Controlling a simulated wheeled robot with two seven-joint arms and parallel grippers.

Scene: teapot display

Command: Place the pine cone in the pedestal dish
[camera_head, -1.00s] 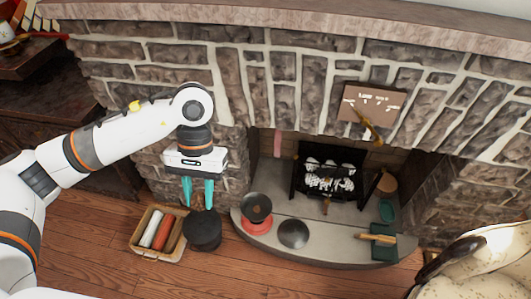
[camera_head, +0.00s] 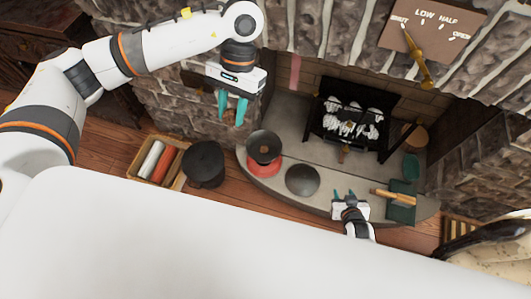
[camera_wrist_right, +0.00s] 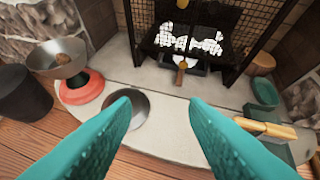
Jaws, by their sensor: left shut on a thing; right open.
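The pedestal dish appears to be the dark grey bowl (camera_head: 264,139) on a red base, at the left of the hearth. It also shows in the right wrist view (camera_wrist_right: 47,66). A small brown lump (camera_head: 264,150), perhaps the pine cone, lies in it and also shows in the right wrist view (camera_wrist_right: 68,61). My left gripper (camera_head: 231,110) is above and left of the dish in the picture, pointing down. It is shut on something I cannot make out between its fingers. My right gripper (camera_head: 344,194) is low over the hearth's front, open and empty in its wrist view (camera_wrist_right: 158,100).
A dark round bowl (camera_head: 302,179) sits on the hearth (camera_head: 330,165) right of the dish. A black pot (camera_head: 204,163) and a basket (camera_head: 142,157) with rolls stand left. A fire grate (camera_head: 345,118) is behind. A green box with a wooden-handled tool (camera_head: 392,196) is at right.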

